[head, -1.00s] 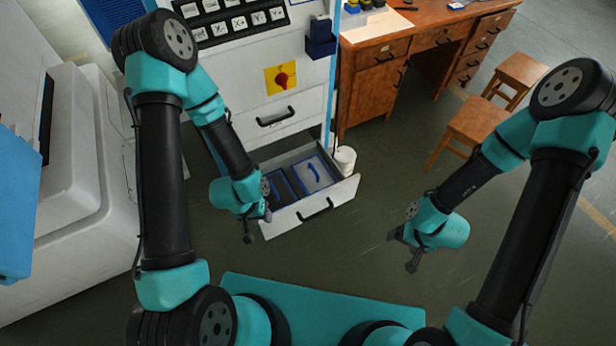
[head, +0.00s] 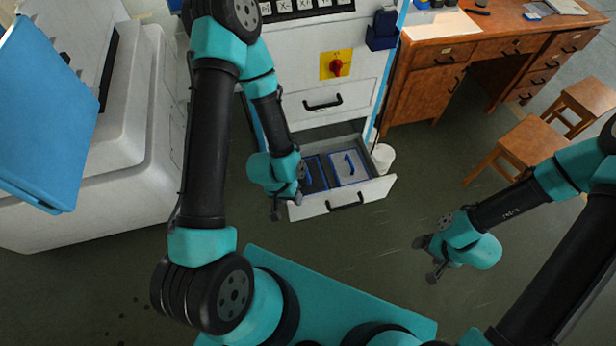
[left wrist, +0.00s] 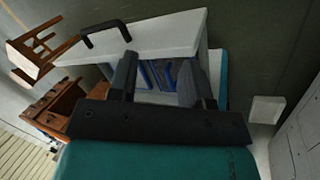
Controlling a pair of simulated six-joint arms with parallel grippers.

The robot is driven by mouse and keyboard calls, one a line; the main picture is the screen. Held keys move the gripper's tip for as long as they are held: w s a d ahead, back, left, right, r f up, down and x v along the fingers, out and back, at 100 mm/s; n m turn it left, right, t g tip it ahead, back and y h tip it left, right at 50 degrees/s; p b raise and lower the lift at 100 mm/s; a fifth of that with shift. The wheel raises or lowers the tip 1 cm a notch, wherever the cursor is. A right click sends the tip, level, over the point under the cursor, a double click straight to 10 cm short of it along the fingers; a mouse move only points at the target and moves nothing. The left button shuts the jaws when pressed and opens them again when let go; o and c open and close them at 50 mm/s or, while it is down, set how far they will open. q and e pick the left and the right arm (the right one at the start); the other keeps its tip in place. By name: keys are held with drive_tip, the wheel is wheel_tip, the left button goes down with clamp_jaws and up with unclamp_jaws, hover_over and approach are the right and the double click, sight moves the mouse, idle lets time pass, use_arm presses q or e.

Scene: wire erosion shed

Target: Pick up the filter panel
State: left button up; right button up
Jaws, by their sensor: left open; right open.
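In the head view a light panel with a blue rim and a curved blue strap (head: 349,167) lies in an open drawer (head: 362,192), beside a dark blue-rimmed panel (head: 315,174). I cannot tell for sure which is the filter panel. My left gripper (head: 287,204) is open and empty at the drawer's left front corner, apart from both panels. In the left wrist view the left gripper's fingers (left wrist: 157,80) stand apart, with blue parts (left wrist: 154,74) of the drawer's contents between them. My right gripper (head: 428,260) is open and empty over the floor, right of the drawer.
The drawer belongs to a white cabinet with a red knob on a yellow plate (head: 337,65). A white bucket (head: 383,157) stands by the drawer's right side. A wooden desk (head: 428,75) and stools (head: 520,148) are at the right. The floor in front of the drawer is clear.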

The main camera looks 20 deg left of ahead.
use_arm(q)
drive_tip(key=shift+w, duration=0.1)
drive_tip(key=w+f+m, duration=0.1)
drive_tip(key=m, duration=0.1)
drive_tip(key=w+d+f+m, duration=0.1)
drive_tip(key=w+m, duration=0.1)
drive_tip(key=w+f+m+g, duration=0.1)
drive_tip(key=w+m, duration=0.1)
drive_tip(key=m, duration=0.1)
drive_tip(key=shift+d+h, duration=0.35)
drive_tip(key=shift+h, duration=0.05)
drive_tip(key=w+f+m+g+y, duration=0.1)
drive_tip(key=w+f+m+g, duration=0.15)
drive_tip(key=w+m, duration=0.55)
drive_tip(key=m+t+y, duration=0.1)
drive_tip(key=m+y, duration=0.4)
drive_tip(key=m, duration=1)
approach(307, 171)
drive_tip(key=r, duration=0.1)
drive_tip(key=shift+d+r, duration=0.1)
drive_tip(key=shift+d, duration=0.1)
drive_tip(key=shift+s+a+f, duration=0.15)
drive_tip(key=shift+f, duration=0.95)
drive_tip(key=shift+s+a+f, duration=0.1)
drive_tip(key=shift+a+f, duration=0.1)
drive_tip(key=shift+f, duration=0.9)
drive_tip(key=shift+s+a+f, duration=0.15)
drive_tip(key=shift+f, duration=0.95)
drive_tip(key=shift+f, duration=0.15)
